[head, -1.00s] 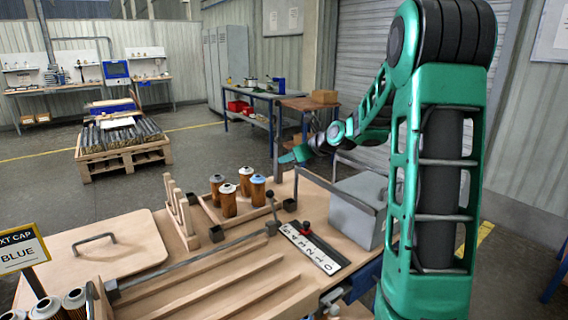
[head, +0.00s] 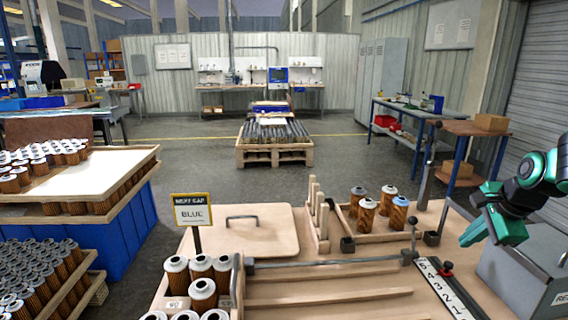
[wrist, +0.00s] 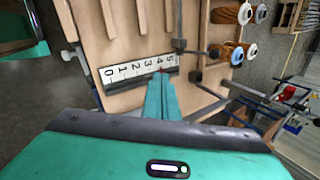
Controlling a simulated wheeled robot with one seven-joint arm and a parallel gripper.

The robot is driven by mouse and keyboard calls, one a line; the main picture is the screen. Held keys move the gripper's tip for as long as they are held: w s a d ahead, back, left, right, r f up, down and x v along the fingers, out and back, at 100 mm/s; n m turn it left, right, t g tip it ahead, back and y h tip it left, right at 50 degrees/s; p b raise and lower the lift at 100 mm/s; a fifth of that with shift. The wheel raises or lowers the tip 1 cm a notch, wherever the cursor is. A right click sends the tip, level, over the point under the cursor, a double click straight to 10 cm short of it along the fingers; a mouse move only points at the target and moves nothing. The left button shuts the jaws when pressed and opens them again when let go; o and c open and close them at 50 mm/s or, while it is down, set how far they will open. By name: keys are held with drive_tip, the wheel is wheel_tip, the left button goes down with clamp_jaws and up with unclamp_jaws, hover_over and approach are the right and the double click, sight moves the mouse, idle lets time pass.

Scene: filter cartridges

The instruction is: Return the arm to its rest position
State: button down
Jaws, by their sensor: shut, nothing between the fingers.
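My gripper (head: 468,238) hangs at the right of the head view, teal, pointing down and left. It is above the right part of the wooden bench, near the numbered scale and the grey box. In the wrist view its two teal fingers (wrist: 158,98) lie together, shut, with nothing seen between them. Part of my arm (head: 545,172) shows at the right edge; the rest is out of the picture.
The grey box (head: 520,270) and numbered scale (head: 445,290) are close to my gripper. A tray (head: 345,228) holds several cartridges (head: 366,218), one blue-capped. A "NEXT CAP BLUE" sign (head: 193,210) stands left. An upright post (head: 428,172) rises behind the bench.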

drive_tip(key=s+a+f+n+g, duration=0.1)
drive_tip(key=s+n, duration=0.3)
drive_tip(key=s, duration=0.5)
drive_tip(key=s+a+f+n+g, duration=0.1)
drive_tip(key=s+n+g, duration=0.1)
drive_tip(key=s+n, duration=0.3)
drive_tip(key=s+a+f+n+g, duration=0.1)
drive_tip(key=s+n, duration=0.3)
drive_tip(key=s, duration=0.8)
drive_tip(key=shift+s+a+g, duration=0.4)
drive_tip(key=shift+a+g, duration=0.2)
drive_tip(key=shift+g, duration=0.2)
